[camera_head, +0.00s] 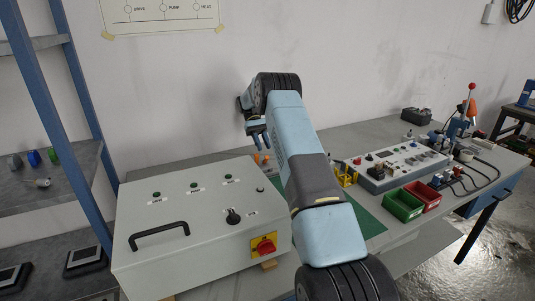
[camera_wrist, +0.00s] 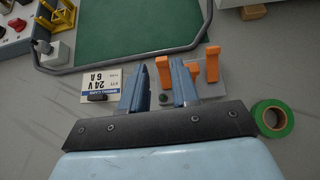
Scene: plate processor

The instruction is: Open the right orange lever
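Orange levers stand on a pale block (camera_wrist: 210,91) on the bench. In the wrist view, one orange lever (camera_wrist: 163,72) shows between my two fingers. Another orange part (camera_wrist: 192,71) shows just beside the right finger, and a taller orange lever (camera_wrist: 213,63) stands further right. My gripper (camera_wrist: 158,88) is open, its blue fingers apart and pointing toward the levers. I cannot tell whether either finger touches a lever. In the head view my gripper (camera_head: 257,137) is above small orange levers (camera_head: 262,159), behind the grey control box; the lower parts there are hidden.
A 24 V 6 A label (camera_wrist: 101,82) lies left of the levers and a green tape roll (camera_wrist: 273,119) right. The grey control box (camera_head: 190,235) stands in front; red (camera_head: 424,196) and green bins (camera_head: 402,208) are right.

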